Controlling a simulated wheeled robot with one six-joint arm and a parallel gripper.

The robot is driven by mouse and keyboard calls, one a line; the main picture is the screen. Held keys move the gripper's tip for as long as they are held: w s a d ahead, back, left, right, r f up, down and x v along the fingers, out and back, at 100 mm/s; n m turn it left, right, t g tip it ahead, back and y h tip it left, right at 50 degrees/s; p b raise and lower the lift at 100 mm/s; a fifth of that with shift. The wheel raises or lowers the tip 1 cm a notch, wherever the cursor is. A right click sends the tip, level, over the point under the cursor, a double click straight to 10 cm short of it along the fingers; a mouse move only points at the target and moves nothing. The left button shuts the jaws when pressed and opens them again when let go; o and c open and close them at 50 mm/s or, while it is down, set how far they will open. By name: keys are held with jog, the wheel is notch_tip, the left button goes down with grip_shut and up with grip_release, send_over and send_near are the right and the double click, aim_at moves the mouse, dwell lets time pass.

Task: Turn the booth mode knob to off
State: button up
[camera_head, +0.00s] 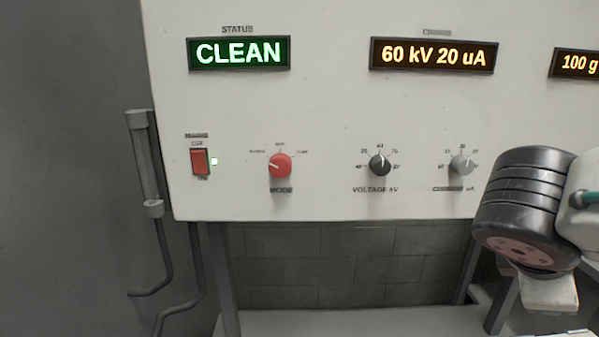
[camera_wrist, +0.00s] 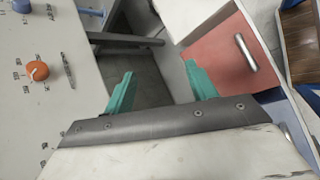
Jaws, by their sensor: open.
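The red mode knob (camera_head: 280,166) is on the white panel (camera_head: 330,120), left of centre in the head view, above the word MODE. Its pale mark points left and slightly up, toward the left label. Three small labels surround it, too small to read surely; the top one looks like OFF. The status display (camera_head: 239,53) above reads CLEAN in green. My gripper (camera_wrist: 160,67) is open and empty in the wrist view, its two green fingers apart. In the head view my arm is at the far right, well away from the knob, and the fingers are mostly out of frame.
A lit red switch (camera_head: 200,162) is left of the knob; a black voltage knob (camera_head: 379,164) and a grey knob (camera_head: 461,165) are to its right. The wrist view shows an orange knob (camera_wrist: 37,71) and a reddish drawer front (camera_wrist: 222,57) with a metal handle.

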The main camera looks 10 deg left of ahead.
jog(key=w+a+r+n+t, duration=0.3)
jog(key=w+a+n+t, duration=0.2)
jog(key=a+n, duration=0.45)
jog(key=n+t+y, duration=0.6)
jog(key=n+y, duration=0.5)
jog(key=n, duration=0.3)
send_near(280, 170)
jog(key=w, duration=0.1)
jog(key=x, duration=0.7)
jog(key=shift+w+a, duration=0.2)
jog(key=shift+w, duration=0.05)
jog(key=shift+c, duration=0.4)
jog(key=c, duration=0.9)
